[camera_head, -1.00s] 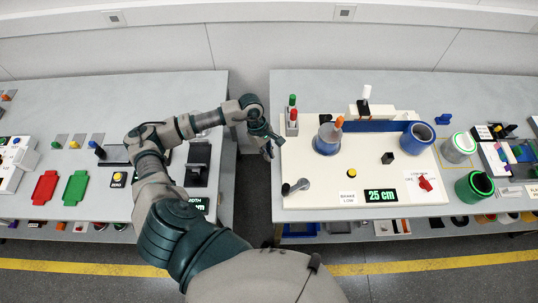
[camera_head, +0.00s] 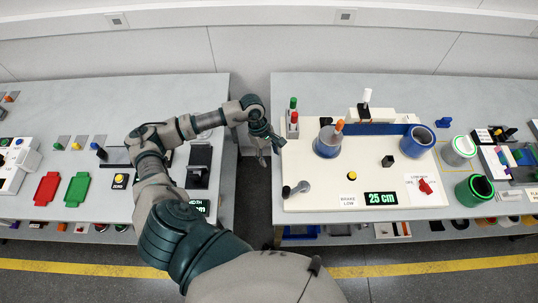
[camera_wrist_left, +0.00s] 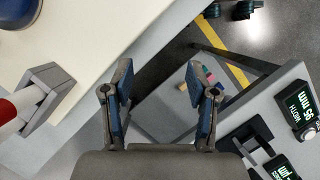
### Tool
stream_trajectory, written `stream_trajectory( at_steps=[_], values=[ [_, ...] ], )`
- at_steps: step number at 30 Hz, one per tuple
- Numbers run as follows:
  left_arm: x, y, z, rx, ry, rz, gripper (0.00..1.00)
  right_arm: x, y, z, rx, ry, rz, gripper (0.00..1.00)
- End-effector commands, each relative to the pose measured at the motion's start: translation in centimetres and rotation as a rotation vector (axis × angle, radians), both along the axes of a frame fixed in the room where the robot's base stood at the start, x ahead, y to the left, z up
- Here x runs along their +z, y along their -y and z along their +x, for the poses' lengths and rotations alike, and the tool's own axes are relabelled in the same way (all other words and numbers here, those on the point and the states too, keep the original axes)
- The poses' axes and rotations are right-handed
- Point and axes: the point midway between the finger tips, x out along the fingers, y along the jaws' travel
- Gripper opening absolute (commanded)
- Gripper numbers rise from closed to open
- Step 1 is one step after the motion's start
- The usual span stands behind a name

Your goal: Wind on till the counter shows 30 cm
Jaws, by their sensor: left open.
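The counter (camera_head: 381,198) on the cream board reads 25 cm in green digits. A dark grey lever or handle (camera_head: 297,188) is at the front left of the board. My left gripper (camera_head: 269,152) is open and empty, over the gap beside the board's left edge, apart from the reel and knob. The left wrist view shows its two fingers (camera_wrist_left: 160,88) spread with nothing between them. My right gripper is not in view.
A yellow button (camera_head: 352,174), a black block (camera_head: 388,160) and a red switch (camera_head: 424,186) are on the board. A floor gap separates the left table (camera_head: 60,108) from this one.

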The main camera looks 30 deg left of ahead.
Motion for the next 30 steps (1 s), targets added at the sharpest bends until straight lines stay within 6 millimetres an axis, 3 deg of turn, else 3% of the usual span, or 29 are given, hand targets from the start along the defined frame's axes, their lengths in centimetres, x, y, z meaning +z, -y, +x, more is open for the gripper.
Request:
stream_trajectory(
  at_steps=[16,30],
  values=[
    [6.3,0.0,0.0,-0.001,0.001,0.0,0.58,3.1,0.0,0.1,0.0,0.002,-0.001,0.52],
    [6.8,0.0,0.0,-0.001,0.0,0.0,0.58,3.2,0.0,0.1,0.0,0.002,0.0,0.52]
  ],
)
